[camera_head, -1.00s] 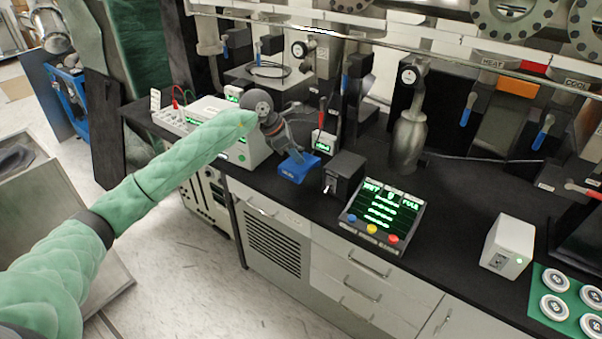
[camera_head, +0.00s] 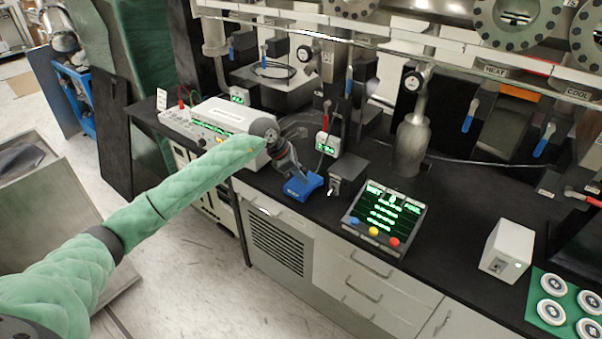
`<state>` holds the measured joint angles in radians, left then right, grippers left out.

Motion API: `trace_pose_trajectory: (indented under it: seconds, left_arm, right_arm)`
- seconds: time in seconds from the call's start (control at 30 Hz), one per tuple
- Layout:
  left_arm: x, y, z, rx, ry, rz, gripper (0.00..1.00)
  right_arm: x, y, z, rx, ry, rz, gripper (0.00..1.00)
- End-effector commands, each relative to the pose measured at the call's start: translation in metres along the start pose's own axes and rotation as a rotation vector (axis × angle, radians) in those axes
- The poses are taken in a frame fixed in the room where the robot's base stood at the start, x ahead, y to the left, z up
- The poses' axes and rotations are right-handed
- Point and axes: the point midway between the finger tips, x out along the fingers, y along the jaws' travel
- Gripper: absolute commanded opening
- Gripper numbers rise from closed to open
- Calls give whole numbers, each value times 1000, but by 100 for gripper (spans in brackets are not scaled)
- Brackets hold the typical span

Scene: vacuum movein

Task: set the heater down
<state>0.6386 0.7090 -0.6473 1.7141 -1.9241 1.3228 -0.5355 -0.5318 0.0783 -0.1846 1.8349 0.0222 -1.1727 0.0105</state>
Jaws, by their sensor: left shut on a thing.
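My left arm comes in from the left, and its gripper (camera_head: 297,176) points down and to the right over the black bench (camera_head: 300,213). The gripper is shut on a small blue block with a pale label, which looks to be the heater (camera_head: 303,190). The heater is at or just above the bench top near its front edge; I cannot tell whether it touches. The fingers partly hide its upper side. My right gripper is not in view.
A black box with a switch (camera_head: 347,174) stands close to the right of the heater. Further right is a tilted green-lit panel (camera_head: 385,215). A white instrument (camera_head: 222,125) is behind my forearm. Bare bench lies between the panel and a white box (camera_head: 507,250).

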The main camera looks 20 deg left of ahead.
Motion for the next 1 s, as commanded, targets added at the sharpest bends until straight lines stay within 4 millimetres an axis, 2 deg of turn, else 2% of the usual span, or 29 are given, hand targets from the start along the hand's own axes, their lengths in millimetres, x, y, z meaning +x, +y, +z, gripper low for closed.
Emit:
trace_pose_trajectory:
  seconds: [0.33, 0.37, 0.47, 0.9, 1.0]
  left_arm:
    - [1, 0, 0, 0, 0, 1, 0]
    - [1, 0, -1, 0, 0, 0, 28]
    - [1, 0, -1, 0, 0, 0, 47]
    - [-1, 0, 0, 0, 0, 0, 48]
    - [-6, 0, -1, 0, 1, 1, 48]
  right_arm:
    - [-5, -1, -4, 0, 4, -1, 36]
    - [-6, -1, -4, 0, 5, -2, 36]
    - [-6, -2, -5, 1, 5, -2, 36]
    - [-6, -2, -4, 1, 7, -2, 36]
    - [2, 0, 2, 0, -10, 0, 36]
